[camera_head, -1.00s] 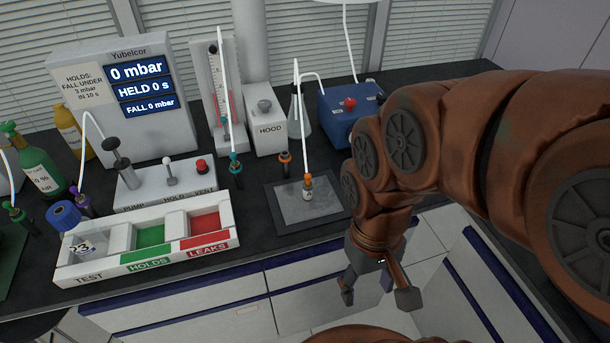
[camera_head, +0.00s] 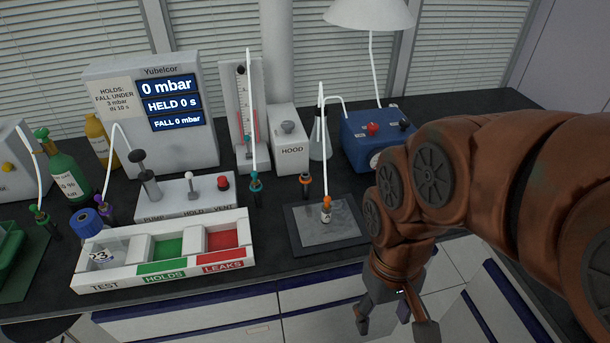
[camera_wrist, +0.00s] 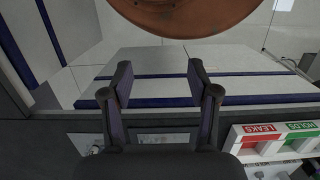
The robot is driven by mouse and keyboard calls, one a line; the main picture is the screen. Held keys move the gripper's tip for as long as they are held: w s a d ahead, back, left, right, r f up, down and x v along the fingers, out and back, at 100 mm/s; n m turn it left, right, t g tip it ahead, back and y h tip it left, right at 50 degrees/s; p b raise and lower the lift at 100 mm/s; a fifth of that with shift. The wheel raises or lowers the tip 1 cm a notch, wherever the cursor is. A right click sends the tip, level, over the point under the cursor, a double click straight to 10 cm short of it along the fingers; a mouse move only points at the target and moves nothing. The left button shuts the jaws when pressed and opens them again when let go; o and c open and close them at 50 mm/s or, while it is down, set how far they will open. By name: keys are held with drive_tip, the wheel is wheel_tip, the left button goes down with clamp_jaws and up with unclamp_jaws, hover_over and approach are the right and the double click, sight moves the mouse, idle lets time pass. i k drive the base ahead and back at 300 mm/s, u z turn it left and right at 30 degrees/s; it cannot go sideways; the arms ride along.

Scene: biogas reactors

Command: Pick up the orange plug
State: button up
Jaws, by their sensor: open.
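Two orange pieces show in the head view. An orange cap (camera_head: 327,202) tops a small labelled vial on a grey mat, with a white tube rising from it. An orange-collared plug (camera_head: 305,180) with a dark body stands upright on the bench behind it; I cannot tell which piece the task means. My gripper (camera_head: 393,325) hangs low in front of the bench edge, right of and below the mat, apart from both. In the wrist view my gripper (camera_wrist: 157,82) is open, with nothing between its fingers. Neither orange piece shows there.
A white tray (camera_head: 130,283) with TEST, HOLDS and LEAKS bays lies at the front left. Behind it are the pump box (camera_head: 165,205) and gauge panel (camera_head: 110,140). A teal plug (camera_head: 256,182), hood box (camera_head: 290,150), flask (camera_head: 321,140) and blue box (camera_head: 365,135) stand around the mat.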

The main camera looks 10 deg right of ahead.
sight(327, 200)
drive_tip(key=k, duration=0.5)
drive_tip(key=u, duration=1.9)
drive_tip(key=i, duration=1.55)
drive_tip(key=z, duration=2.05)
